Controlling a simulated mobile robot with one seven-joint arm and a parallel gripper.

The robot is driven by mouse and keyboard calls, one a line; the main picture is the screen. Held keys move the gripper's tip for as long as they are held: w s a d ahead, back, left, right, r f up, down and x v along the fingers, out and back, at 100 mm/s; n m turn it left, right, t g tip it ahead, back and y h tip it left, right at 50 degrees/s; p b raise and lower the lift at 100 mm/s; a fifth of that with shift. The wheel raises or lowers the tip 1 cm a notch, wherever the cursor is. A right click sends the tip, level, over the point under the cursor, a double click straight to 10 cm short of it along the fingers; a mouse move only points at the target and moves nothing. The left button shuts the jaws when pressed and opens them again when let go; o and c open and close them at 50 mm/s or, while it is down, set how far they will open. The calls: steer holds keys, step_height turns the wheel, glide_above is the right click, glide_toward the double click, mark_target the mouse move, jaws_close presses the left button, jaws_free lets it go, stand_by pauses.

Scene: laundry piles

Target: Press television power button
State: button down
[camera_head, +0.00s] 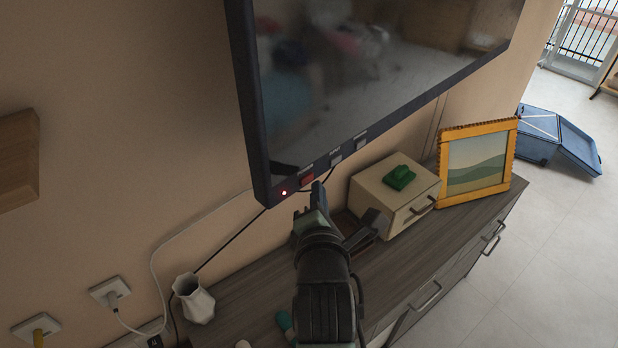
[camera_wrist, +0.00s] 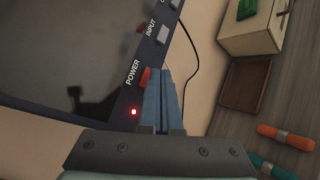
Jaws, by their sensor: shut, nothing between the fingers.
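The television (camera_head: 375,80) hangs on the wall with a dark screen and a dark blue-black frame. Its red power button (camera_head: 307,180) is on the lower frame edge, beside a lit red light (camera_head: 284,193). In the wrist view the red button (camera_wrist: 145,77) shows next to the label POWER, partly hidden by the fingers. My gripper (camera_head: 313,192) is shut and empty, its tips just below the button in the head view. In the wrist view my gripper's fingertips (camera_wrist: 161,72) overlap the button's right edge. I cannot tell whether they touch it.
Grey buttons (camera_head: 336,158) sit further along the frame, one labelled INPUT. Below, a wooden cabinet (camera_head: 440,245) holds a cream box (camera_head: 375,190) with a green item (camera_head: 399,177), an orange picture frame (camera_head: 500,150) and a white vase (camera_head: 194,300). Cables hang along the wall.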

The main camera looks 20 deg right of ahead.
steer(key=s+d+p, duration=0.1)
steer(key=s+d, duration=0.2)
steer(key=s, duration=0.2)
steer(key=shift+s, duration=0.15)
stand_by(1.3)
steer(key=w+a+r+m+t+y+b, duration=0.1)
steer(key=a+r+m+t+b, duration=0.15)
steer(key=a+r+m, duration=0.6)
steer(key=a+r+m+t+b, duration=0.1)
steer(key=r+m+t, duration=0.25)
steer(key=r, duration=0.95)
steer(key=s+a+r+m+t+y+b, duration=0.1)
steer(key=s+a+r+m+t, duration=0.2)
steer(key=r, duration=0.4)
steer(key=s+a+r+m+t+y+b, duration=0.2)
steer(key=s+a+r+m+t, duration=0.1)
steer(key=s+r+m, duration=0.3)
step_height(320, 180, up, 2)
steer(key=shift+s+a+r+t, duration=0.15)
steer(key=shift+s+a+t, duration=0.15)
steer(key=shift+s+a, duration=0.3)
